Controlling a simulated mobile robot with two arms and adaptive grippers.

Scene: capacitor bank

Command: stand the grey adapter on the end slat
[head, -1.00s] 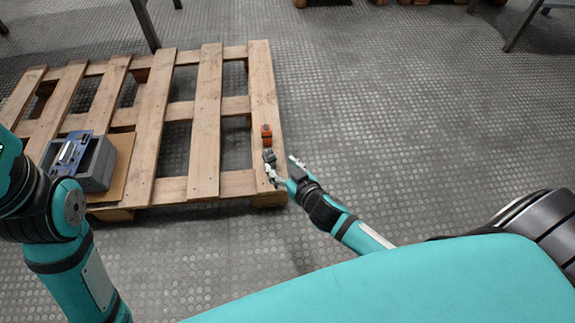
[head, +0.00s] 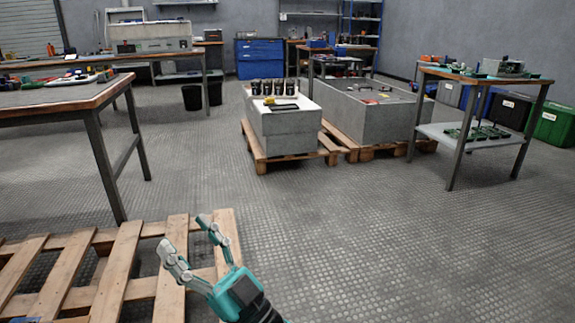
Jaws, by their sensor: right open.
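The end slat (head: 230,228) is the rightmost board of the wooden pallet (head: 116,268) at the lower left. My right gripper (head: 186,235) is open, its two fingers spread in front of the end slat and the slat beside it. Nothing shows between the fingers. I cannot see the grey adapter in the current view; it may be hidden behind my gripper or below the frame. My left gripper is not in view.
A dark-topped table (head: 60,97) stands at the left behind the pallet. Concrete blocks on pallets (head: 283,130) stand at the back, with capacitors on one. A two-tier table (head: 480,80) is at the right. The floor (head: 370,240) right of the pallet is clear.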

